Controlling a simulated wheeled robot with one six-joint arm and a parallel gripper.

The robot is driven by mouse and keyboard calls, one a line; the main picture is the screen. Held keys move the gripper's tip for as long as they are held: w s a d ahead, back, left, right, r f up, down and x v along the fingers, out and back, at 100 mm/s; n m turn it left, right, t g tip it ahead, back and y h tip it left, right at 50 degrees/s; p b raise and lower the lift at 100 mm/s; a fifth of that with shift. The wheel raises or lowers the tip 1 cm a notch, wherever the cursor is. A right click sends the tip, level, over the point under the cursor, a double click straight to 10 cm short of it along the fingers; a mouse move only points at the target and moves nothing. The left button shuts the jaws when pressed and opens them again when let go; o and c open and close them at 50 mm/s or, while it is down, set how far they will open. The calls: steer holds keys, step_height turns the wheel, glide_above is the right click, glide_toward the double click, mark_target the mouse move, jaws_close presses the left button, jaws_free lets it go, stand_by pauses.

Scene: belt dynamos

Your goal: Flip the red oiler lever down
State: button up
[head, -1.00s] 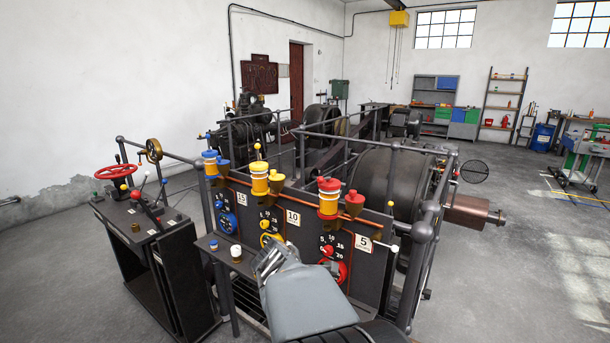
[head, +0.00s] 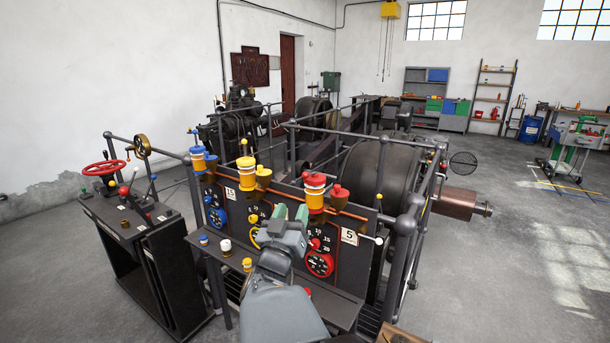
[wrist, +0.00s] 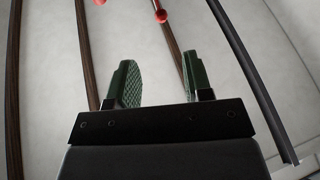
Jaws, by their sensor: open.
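The red oiler (head: 315,192) stands on top of the dark panel, right of the yellow and blue oilers. Its lever is not clearly made out in the head view. In the wrist view a small red ball (wrist: 160,16) on a thin red stem shows ahead of the fingers; I cannot tell whether it is the lever's tip. My gripper (head: 291,213) is open with green fingers, in front of the panel and slightly left of and below the red oiler. In the wrist view my gripper (wrist: 159,75) has nothing between its fingers.
The yellow oiler (head: 247,171) and blue oiler (head: 198,158) stand to the left. A red dial (head: 319,264) is on the panel below the red oiler. A grey railing surrounds the machine. A control desk with a red handwheel (head: 104,167) stands at left. Open floor lies at right.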

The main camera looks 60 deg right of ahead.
mark_target(305, 177)
steer(key=p+x, duration=0.3)
steer(key=x, duration=0.9)
steer(key=shift+w+d+r, duration=0.1)
steer(key=shift+w+d, duration=0.05)
steer(key=shift+d, duration=0.2)
steer(key=shift+c, duration=0.4)
jaws_close()
steer(key=f+b, duration=0.1)
steer(key=b, duration=0.1)
steer(key=shift+t+b, duration=0.3)
steer(key=shift+b, duration=0.05)
steer(key=shift+n+h+b, duration=0.3)
steer(key=shift+h+b, duration=0.2)
steer(key=shift+b, duration=0.7)
steer(key=shift+r, duration=0.2)
